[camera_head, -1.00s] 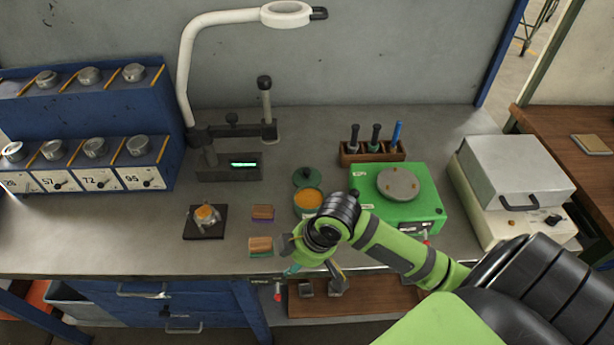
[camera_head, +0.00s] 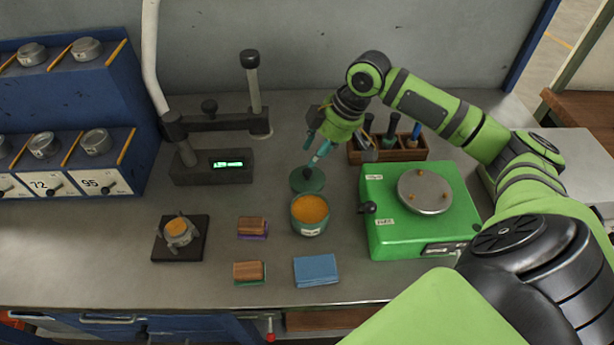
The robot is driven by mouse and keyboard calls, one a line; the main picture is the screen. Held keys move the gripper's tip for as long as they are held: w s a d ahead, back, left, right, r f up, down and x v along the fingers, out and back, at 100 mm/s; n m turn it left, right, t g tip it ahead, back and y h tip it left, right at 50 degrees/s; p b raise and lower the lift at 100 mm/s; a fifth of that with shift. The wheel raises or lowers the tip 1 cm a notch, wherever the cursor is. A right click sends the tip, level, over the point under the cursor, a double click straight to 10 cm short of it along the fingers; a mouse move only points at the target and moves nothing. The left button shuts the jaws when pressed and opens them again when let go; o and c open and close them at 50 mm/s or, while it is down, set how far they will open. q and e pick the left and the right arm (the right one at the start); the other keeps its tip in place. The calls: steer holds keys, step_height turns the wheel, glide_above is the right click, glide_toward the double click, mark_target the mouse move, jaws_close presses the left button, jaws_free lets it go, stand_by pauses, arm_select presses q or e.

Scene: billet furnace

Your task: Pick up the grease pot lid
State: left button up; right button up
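The grease pot lid (camera_head: 314,184) is a dark green disc with a black knob. It lies flat on the bench just behind the open grease pot (camera_head: 310,226), which is green and filled with orange grease. My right gripper (camera_head: 315,147) is above and behind the lid, pointing down towards it. Its teal fingertips look apart with nothing between them, and I see a small gap between them and the lid's knob. My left gripper is out of view.
A green box with a round grey plate (camera_head: 380,238) stands right of the pot. A wooden rack of handled tools (camera_head: 359,155) is behind, close to my gripper.

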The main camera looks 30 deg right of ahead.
mark_target(307, 171)
steer(key=x, duration=0.1)
steer(key=p+x, duration=0.1)
steer(key=x, duration=0.1)
steer(key=shift+s+f+p, duration=0.1)
steer(key=shift+s+p, duration=0.15)
steer(key=shift+p, duration=0.05)
steer(key=x, duration=0.2)
steer(key=shift+d+f+p, duration=0.1)
steer(key=shift+f+p, duration=0.3)
steer(key=shift+w+f, duration=0.2)
steer(key=shift+f, duration=0.4)
jaws_close()
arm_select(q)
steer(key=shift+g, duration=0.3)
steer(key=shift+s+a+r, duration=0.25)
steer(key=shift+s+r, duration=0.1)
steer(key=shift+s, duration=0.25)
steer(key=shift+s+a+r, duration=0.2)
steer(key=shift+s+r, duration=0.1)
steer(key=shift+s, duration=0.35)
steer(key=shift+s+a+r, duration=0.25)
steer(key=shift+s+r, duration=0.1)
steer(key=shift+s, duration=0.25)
